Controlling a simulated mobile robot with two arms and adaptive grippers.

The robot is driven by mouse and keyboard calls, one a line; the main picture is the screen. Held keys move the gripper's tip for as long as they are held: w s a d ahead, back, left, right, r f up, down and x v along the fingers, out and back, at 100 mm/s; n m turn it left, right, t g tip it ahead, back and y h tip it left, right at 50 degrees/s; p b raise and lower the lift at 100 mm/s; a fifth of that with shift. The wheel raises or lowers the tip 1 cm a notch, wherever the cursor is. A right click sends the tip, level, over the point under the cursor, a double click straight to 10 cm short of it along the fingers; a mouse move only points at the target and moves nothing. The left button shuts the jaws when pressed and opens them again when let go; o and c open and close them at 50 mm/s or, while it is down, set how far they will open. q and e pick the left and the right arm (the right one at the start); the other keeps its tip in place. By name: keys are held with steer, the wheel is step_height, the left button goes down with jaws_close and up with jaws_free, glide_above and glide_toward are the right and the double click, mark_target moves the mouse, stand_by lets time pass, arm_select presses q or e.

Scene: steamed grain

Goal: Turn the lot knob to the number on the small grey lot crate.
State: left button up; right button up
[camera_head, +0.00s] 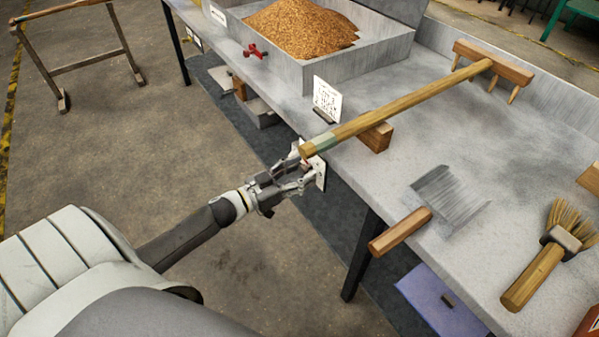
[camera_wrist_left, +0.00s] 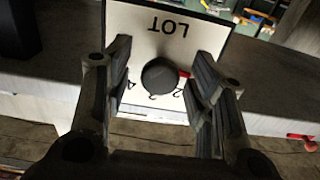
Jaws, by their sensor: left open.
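My left gripper (camera_head: 305,175) is open in front of the table's edge. In the left wrist view its fingers (camera_wrist_left: 162,95) stand either side of a round dark knob (camera_wrist_left: 160,75); I cannot tell whether they touch it. The knob sits on a white plate (camera_wrist_left: 205,45) marked LOT, upside down in this view. Digits 2, 3 and 4 show below the knob, and a red mark shows at its right. Part of the plate also shows behind the gripper in the head view (camera_head: 320,174). I can read no number on any grey crate. My right gripper is not in view.
The metal table (camera_head: 400,165) carries a tray (camera_head: 370,65) of grain, a wooden rake (camera_head: 405,102) reaching over the front edge, a scraper (camera_head: 402,230) and a brush (camera_head: 533,275). A small grey box (camera_head: 263,117) sits below the table.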

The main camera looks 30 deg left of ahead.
arm_select(q)
steer(key=shift+c, duration=0.4)
steer(key=c, duration=0.9)
steer(key=shift+c, duration=0.2)
